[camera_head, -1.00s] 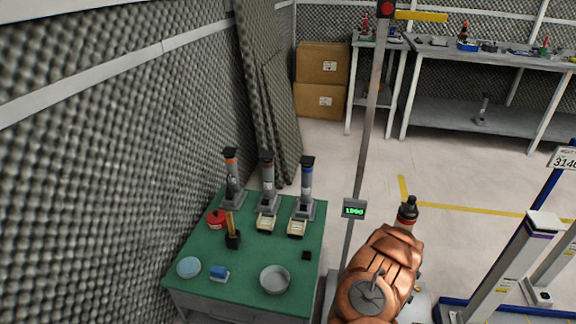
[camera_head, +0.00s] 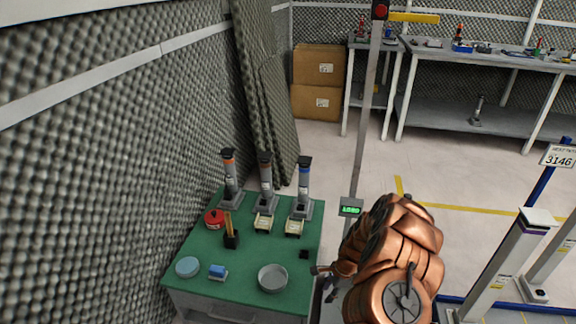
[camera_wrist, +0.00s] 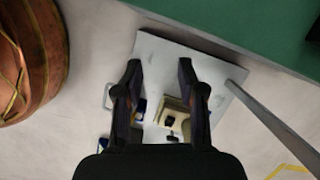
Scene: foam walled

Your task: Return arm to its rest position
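My copper-coloured arm (camera_head: 400,255) is bent at the lower right of the head view, right of the green table. My gripper (camera_wrist: 159,72) shows in the wrist view with its two dark fingers apart and nothing between the tips. It points down over a light grey plate (camera_wrist: 153,52). A beige item (camera_wrist: 172,106) and a small blue item (camera_wrist: 141,104) lie on that plate, lower than the fingers and partly hidden by them. In the head view the gripper cannot be made out clearly behind the arm.
The green table (camera_head: 205,250) stands left of my arm, holding several dispensers, a metal bowl (camera_head: 272,278) and a red tin (camera_head: 214,218). A post with a green display (camera_head: 350,208) rises close beside the arm. Open floor (camera_head: 370,150) lies behind; a blue-framed stand (camera_head: 510,250) is at right.

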